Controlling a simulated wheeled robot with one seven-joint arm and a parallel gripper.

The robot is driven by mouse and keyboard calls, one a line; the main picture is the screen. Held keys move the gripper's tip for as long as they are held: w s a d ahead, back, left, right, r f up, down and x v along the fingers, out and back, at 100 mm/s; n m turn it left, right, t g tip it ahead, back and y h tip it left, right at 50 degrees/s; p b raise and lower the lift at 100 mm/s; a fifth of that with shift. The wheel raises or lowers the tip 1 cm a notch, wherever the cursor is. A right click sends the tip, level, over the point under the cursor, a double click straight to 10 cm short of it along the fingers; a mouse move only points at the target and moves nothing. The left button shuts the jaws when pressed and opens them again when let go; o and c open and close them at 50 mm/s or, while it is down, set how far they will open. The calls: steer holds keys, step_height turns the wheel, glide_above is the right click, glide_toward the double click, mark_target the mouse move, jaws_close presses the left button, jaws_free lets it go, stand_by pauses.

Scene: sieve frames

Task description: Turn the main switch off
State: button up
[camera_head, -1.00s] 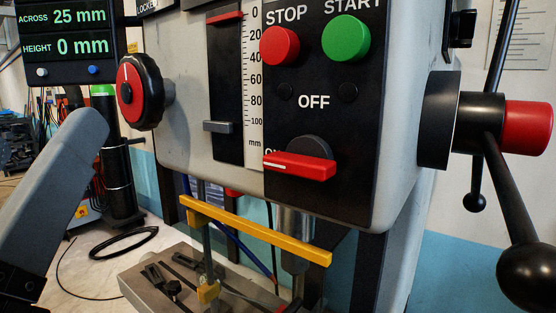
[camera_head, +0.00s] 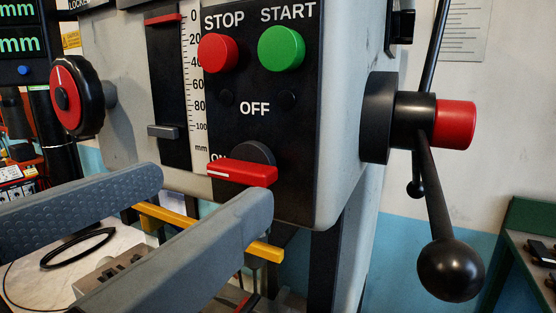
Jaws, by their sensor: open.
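The main switch (camera_head: 242,173) is a red bar handle on a dark round hub, low on the black control panel (camera_head: 290,190). Its handle lies nearly level and its white-marked end points left, by the partly covered ON label. The OFF label (camera_head: 254,108) is above the hub. My gripper (camera_head: 205,190) is open, with two grey fingers reaching in from the lower left. The right finger's tip is just below the red handle in the picture; the left finger's tip is left of it. Nothing is between the fingers except the background. I cannot tell the depth gap to the handle.
A red STOP button (camera_head: 218,53) and a green START button (camera_head: 281,48) sit above the switch. A red-faced knob (camera_head: 76,96) is at left. A lever with a black ball (camera_head: 450,269) juts out at right. A yellow bar (camera_head: 264,251) runs below the panel.

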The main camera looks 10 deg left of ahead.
mark_target(233, 172)
steer(key=shift+p+x, duration=0.55)
steer(key=shift+x, duration=1.75)
steer(key=c, duration=1.4)
